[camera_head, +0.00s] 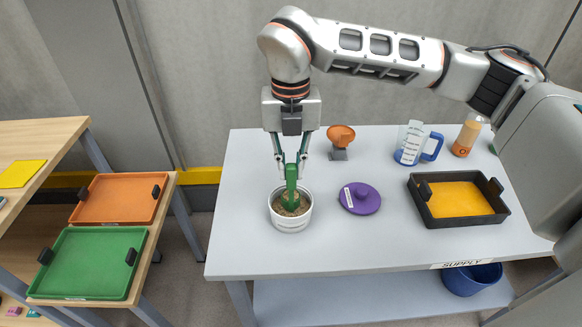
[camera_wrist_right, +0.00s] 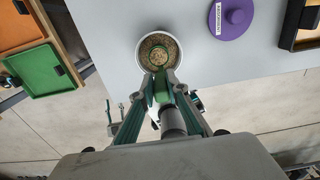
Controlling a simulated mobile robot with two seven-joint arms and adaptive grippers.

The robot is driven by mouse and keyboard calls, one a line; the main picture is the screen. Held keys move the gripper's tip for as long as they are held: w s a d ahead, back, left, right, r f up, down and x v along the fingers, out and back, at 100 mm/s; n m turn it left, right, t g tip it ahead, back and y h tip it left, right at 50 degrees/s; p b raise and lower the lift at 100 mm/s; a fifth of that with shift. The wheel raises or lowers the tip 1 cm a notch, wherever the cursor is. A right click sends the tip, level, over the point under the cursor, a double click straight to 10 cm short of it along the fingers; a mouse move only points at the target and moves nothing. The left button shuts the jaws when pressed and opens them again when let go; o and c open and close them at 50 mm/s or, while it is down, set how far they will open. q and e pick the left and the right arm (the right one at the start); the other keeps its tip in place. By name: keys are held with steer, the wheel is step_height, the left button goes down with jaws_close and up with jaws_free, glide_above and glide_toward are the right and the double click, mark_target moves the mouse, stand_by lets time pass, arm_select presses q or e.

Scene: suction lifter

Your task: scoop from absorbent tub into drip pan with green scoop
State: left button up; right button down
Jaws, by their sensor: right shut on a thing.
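The absorbent tub (camera_head: 291,223) is a white round pot of brownish granules on the grey supply table; it also shows in the right wrist view (camera_wrist_right: 141,49). My right gripper (camera_head: 291,168) points straight down above the tub and is shut on the green scoop (camera_head: 291,183). The scoop stands upright, its lower end in the tub among the granules; how deep it sits is hidden. In the right wrist view the scoop (camera_wrist_right: 161,88) shows between the fingers. I cannot tell for sure which tray is the drip pan; a black pan (camera_head: 433,218) with a yellow-orange inside stands at the right. My left gripper is not in view.
A purple labelled lid (camera_head: 360,199) lies right of the tub. Behind stand an orange funnel-like cup (camera_head: 341,136), a blue-handled jug (camera_head: 411,145) and an orange bottle (camera_head: 466,137). Orange (camera_head: 119,199) and green (camera_head: 88,264) trays lie on a wooden stand at left. A blue bowl (camera_head: 471,280) is below.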

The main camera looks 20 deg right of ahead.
steer(key=shift+r+p, duration=0.8)
steer(key=shift+r, duration=0.9)
steer(key=shift+r+p, duration=0.35)
steer(key=shift+r, duration=0.85)
